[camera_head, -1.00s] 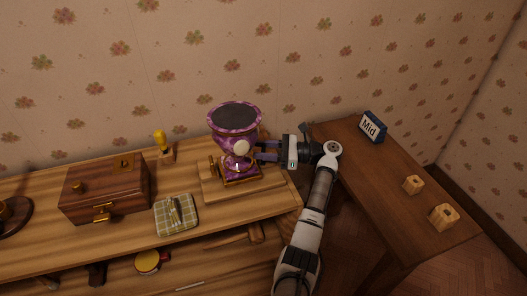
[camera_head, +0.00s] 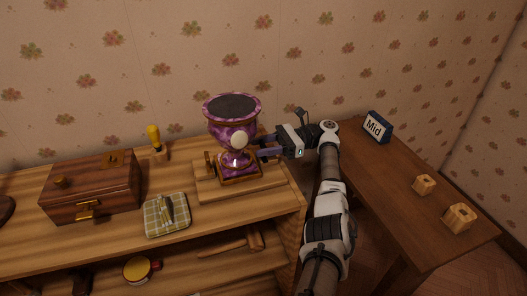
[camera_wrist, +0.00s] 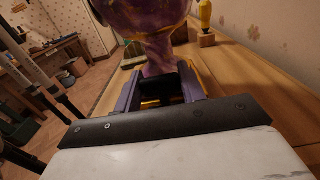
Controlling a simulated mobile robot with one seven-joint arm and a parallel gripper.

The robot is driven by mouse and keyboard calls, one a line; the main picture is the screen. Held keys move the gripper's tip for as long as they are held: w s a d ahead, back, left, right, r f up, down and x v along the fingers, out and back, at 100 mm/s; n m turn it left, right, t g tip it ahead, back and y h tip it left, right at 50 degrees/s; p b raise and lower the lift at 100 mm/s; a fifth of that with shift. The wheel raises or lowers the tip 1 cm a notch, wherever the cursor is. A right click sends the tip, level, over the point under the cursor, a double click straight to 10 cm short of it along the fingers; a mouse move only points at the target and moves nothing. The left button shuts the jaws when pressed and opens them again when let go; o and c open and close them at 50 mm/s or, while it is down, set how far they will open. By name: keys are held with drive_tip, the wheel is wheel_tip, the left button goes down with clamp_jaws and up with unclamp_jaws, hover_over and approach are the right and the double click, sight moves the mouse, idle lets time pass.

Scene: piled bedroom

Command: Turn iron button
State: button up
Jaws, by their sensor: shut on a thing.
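A purple marbled urn (camera_head: 232,128) with a dark top and a pale round disc stands upright on a wooden board on the dresser. My gripper (camera_head: 262,150) reaches its lower right side from the right. In the wrist view, the purple fingers of my gripper (camera_wrist: 164,88) are shut on a small black button (camera_wrist: 161,90) at the urn's base. The urn (camera_wrist: 150,40) rises just beyond it. The button's far side is hidden, and the head view does not show it clearly.
A side table (camera_head: 400,185) at right holds a "Mid" sign (camera_head: 377,127) and two wooden blocks.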

drive_tip(key=shift+f, duration=0.1)
idle(0.4)
drive_tip(key=o, duration=0.9)
drive_tip(key=shift+o, duration=0.4)
